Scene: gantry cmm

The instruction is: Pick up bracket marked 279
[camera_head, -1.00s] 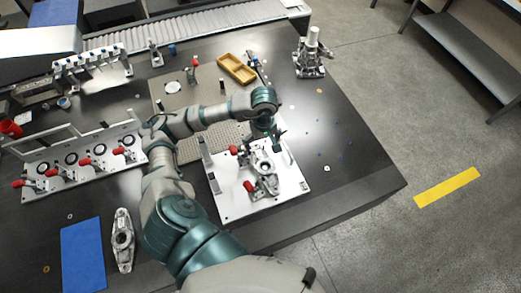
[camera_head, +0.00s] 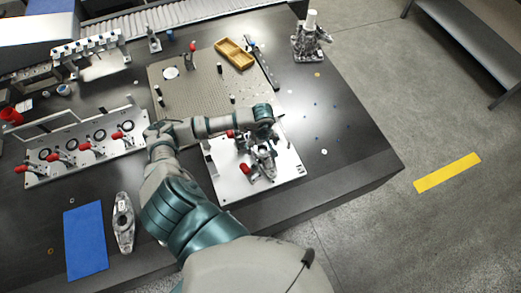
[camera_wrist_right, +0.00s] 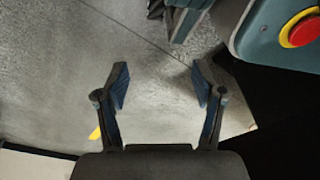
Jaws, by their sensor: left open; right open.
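A grey metal bracket (camera_head: 265,163) sits in the white clamp fixture (camera_head: 231,186), below my left gripper. A second grey, elongated bracket (camera_head: 123,222) lies on the dark table next to the blue mat. No number can be read on either, so I cannot tell which is 279. My left gripper (camera_head: 268,138) is open, above the far side of the fixture near its bracket. My forearm and wrist partly cover it, and contact cannot be told. My right gripper (camera_wrist_right: 160,85) is open and empty in the wrist view, with bare floor beyond its fingers.
Red-handled clamps (camera_head: 128,135) line a long fixture at the left. A perforated plate (camera_head: 205,85) with a yellow tray (camera_head: 235,53) lies behind my arm. A metal assembly (camera_head: 310,42) stands at the far right.

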